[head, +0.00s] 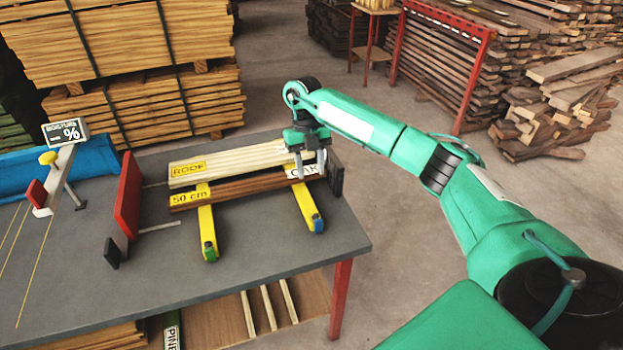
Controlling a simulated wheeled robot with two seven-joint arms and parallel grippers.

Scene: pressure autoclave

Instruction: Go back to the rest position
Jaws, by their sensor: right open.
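My right gripper (309,166) is open and points down over the right end of the boards on the grey table (270,275). Its fingers are close to a white label that seems to read "OAK", partly hidden by them. A dark brown board (248,187) with a yellow "50 cm" label lies across two yellow bars (208,222). A pale board (235,159) with a yellow label lies behind it. I cannot tell whether the fingers touch a board. My right arm reaches in from the lower right. My left gripper is not in view.
A red plate (127,196) stands at the boards' left, and a dark block (336,172) at their right end. A moisture meter display (65,132) stands at the far left. Timber stacks (130,85) fill the back. The floor right of the table is clear.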

